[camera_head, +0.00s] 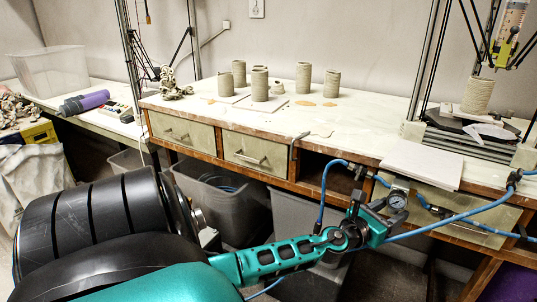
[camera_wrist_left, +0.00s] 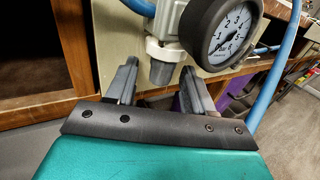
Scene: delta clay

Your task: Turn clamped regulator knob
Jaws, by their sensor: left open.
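The regulator shows in the left wrist view as a pale grey body (camera_wrist_left: 166,22) with a round dial gauge (camera_wrist_left: 229,34) on its right. A grey knob (camera_wrist_left: 161,72) hangs below the body. In the head view the gauge (camera_head: 397,199) sits at the workbench's front edge. My left gripper (camera_head: 370,208) is just in front of and below the regulator. In the left wrist view its two fingers (camera_wrist_left: 159,70) are open, one on each side of the knob, with visible gaps between. In the head view the gripper hides the knob. My right gripper is not in view.
Blue air hoses (camera_head: 455,222) run along the bench front beside the regulator. The workbench (camera_head: 365,132) carries several clay cylinders (camera_head: 304,77) and a pale board (camera_head: 422,164) near its front edge. Grey bins (camera_head: 228,208) stand below. A clay printer (camera_head: 478,95) stands at the right.

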